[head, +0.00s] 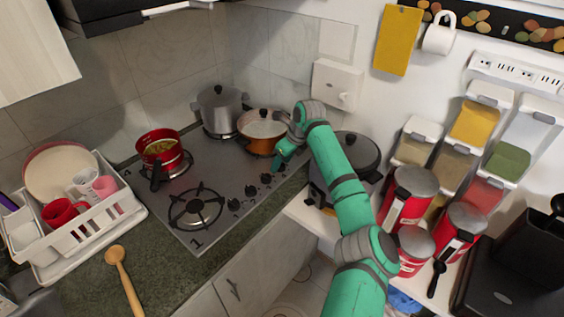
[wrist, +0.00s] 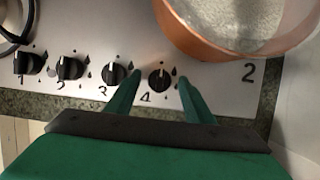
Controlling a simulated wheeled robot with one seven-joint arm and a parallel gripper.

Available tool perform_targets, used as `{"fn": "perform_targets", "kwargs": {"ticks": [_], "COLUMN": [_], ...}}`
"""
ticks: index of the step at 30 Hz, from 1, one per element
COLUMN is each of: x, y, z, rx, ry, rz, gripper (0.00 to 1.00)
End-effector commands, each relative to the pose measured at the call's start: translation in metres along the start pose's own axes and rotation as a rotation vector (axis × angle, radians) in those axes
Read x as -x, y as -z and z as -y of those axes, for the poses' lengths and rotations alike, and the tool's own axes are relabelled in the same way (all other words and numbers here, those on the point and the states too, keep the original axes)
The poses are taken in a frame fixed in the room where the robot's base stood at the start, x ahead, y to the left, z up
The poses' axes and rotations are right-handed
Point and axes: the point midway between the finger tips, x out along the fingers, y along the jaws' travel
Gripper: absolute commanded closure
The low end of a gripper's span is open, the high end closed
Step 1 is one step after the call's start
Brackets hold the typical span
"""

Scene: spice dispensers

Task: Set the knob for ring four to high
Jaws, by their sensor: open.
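The knob marked 4 (wrist: 159,80) is a round dark knob at the right end of the row on the steel hob (head: 221,178). My gripper (wrist: 158,79) is open, one finger on each side of that knob in the wrist view, apart from it. I cannot tell the height of the fingertips over the panel. In the head view my gripper (head: 281,162) is at the right end of the knob row and covers much of that area. Knob four's exact pointer direction is too small to read. Knob three (wrist: 113,74) is just left of the left finger.
A copper pan (wrist: 240,40) stands close behind the right finger. A steel pot (head: 220,112) and a red pot (head: 162,150) stand on other rings; the front ring (head: 196,207) is bare. A dark lidded cooker (head: 358,150) stands right of my arm.

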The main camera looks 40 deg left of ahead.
Motion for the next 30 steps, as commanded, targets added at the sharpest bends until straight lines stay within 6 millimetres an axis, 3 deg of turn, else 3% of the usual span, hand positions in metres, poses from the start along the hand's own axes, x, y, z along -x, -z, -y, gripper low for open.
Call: {"fn": "perform_targets", "kwargs": {"ticks": [6, 12, 23, 30], "x": [-0.0003, -0.0001, 0.0004, 0.0008], "y": [0.0000, 0.0001, 0.0007, 0.0007], "z": [0.0001, 0.0001, 0.0002, -0.0009], "rx": [0.000, -0.001, -0.048, -0.187], "ry": [0.000, 0.000, 0.022, 0.081], "rz": [0.000, 0.000, 0.000, 0.000], "gripper": [0.52, 0.92, 0.92, 0.92]}}
